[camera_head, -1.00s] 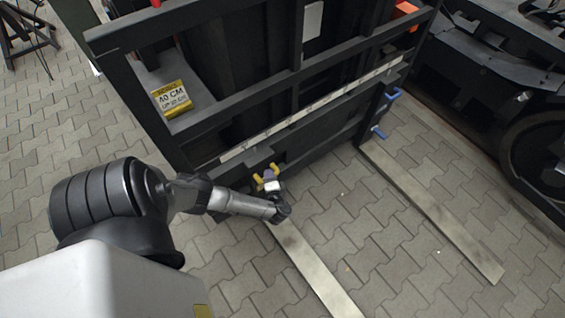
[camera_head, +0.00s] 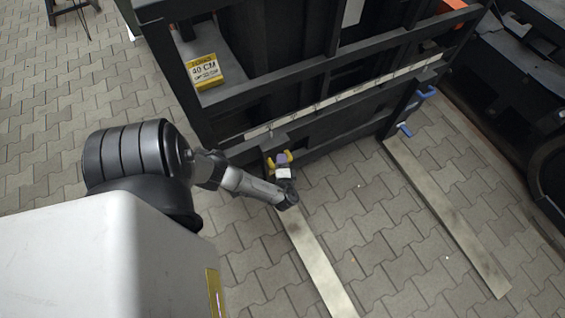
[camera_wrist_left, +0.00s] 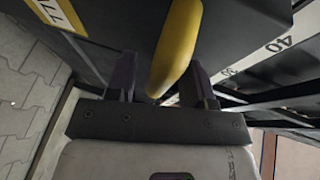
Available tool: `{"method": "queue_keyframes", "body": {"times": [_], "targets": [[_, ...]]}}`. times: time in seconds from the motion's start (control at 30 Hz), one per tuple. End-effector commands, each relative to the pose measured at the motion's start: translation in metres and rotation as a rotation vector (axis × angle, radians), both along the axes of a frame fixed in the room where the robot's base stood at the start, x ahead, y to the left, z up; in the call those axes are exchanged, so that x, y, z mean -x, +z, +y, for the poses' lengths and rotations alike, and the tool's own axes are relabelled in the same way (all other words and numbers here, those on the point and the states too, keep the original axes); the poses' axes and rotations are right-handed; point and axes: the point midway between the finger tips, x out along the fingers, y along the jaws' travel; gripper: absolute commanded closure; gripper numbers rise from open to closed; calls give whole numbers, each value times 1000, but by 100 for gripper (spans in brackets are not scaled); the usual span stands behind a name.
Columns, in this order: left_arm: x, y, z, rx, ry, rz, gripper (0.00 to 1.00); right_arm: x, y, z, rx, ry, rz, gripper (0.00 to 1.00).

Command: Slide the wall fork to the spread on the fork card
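The fork card (camera_head: 204,71) is yellow and white, reads 40 CM, and stands on the dark carriage frame. Two long metal forks lie along the paving: the left fork (camera_head: 318,262) has a yellow handle (camera_head: 270,161), the right fork (camera_head: 445,215) has blue handles (camera_head: 405,129). The pictures do not show which is called the wall fork. My left gripper (camera_head: 283,170) is at the yellow handle. In the left wrist view the yellow handle (camera_wrist_left: 176,45) lies between my gripper's two dark fingers (camera_wrist_left: 160,80), with a gap beside the left finger. My right gripper is out of view.
A pale scale strip (camera_head: 345,98) runs along the carriage's lower bar, and its 40 mark (camera_wrist_left: 281,43) shows in the left wrist view. A dark bogie (camera_head: 520,90) stands at the right. The paving (camera_head: 375,230) between the forks is clear.

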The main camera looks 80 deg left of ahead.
Motion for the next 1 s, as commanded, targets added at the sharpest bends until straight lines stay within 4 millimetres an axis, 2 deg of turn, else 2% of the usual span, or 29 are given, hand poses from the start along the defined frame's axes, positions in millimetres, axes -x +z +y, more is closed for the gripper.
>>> {"method": "queue_keyframes", "body": {"times": [0.2,0.33,0.8,1.0], "targets": [[0,0,-1,1,0,1,52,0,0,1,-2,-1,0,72],[2,3,-11,3,0,1,52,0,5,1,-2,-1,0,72],[18,20,-96,3,0,0,52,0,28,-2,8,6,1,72],[22,25,-120,2,0,1,52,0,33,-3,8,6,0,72]]}}
